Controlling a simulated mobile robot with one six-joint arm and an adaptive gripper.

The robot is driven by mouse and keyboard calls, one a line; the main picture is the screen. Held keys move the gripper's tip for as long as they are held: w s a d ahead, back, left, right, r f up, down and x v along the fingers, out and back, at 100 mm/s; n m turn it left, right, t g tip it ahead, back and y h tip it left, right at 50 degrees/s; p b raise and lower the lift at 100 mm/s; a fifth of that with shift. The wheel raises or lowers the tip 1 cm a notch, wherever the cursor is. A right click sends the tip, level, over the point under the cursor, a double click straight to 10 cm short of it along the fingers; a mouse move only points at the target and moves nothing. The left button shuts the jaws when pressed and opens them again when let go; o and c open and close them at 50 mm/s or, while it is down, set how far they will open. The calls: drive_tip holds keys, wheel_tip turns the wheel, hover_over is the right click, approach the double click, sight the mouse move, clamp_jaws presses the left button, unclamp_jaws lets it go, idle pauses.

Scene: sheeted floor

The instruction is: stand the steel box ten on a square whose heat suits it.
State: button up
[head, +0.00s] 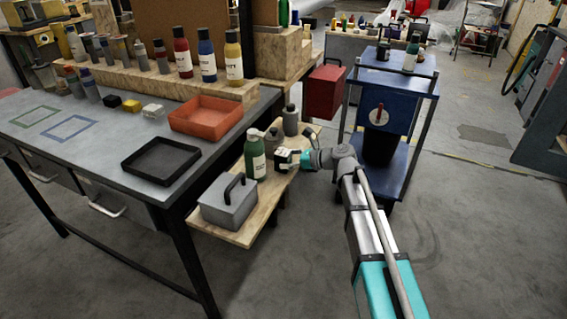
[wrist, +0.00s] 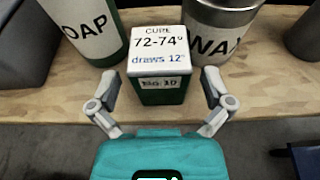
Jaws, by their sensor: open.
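Box ten (wrist: 162,88) stands upright on the wooden shelf. Its white top reads "CURE 72-74°, draws 12°" and its dark green front has a "No. 10" label. It also shows in the head view (head: 283,157), partly hidden by my gripper. My gripper (wrist: 161,82) is open and empty, its fingers either side of the box's near part; contact cannot be told. It also shows in the head view (head: 292,157). A green outlined square (head: 35,116) and a blue outlined square (head: 69,127) are on the grey bench at left, both empty. No heat marking is readable.
A green soap bottle (wrist: 85,28) and a wax can (wrist: 222,30) stand close behind the box. A grey toolbox (head: 229,200) shares the shelf (head: 238,238). A black tray (head: 161,161) and an orange tray (head: 206,118) sit on the bench (head: 110,140).

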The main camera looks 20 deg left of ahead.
drive_tip(key=shift+x, duration=0.85)
drive_tip(key=c, duration=1.3)
drive_tip(key=shift+r, duration=0.1)
drive_tip(key=shift+c, duration=0.2)
wheel_tip(320, 180, up, 3)
drive_tip(key=p, duration=0.2)
drive_tip(key=shift+f+p, duration=0.2)
drive_tip(key=shift+p, duration=0.1)
drive_tip(key=s+d+r+p, duration=0.7)
drive_tip(key=s+r+p, duration=0.3)
drive_tip(key=s, duration=0.2)
drive_tip(key=shift+d, duration=0.15)
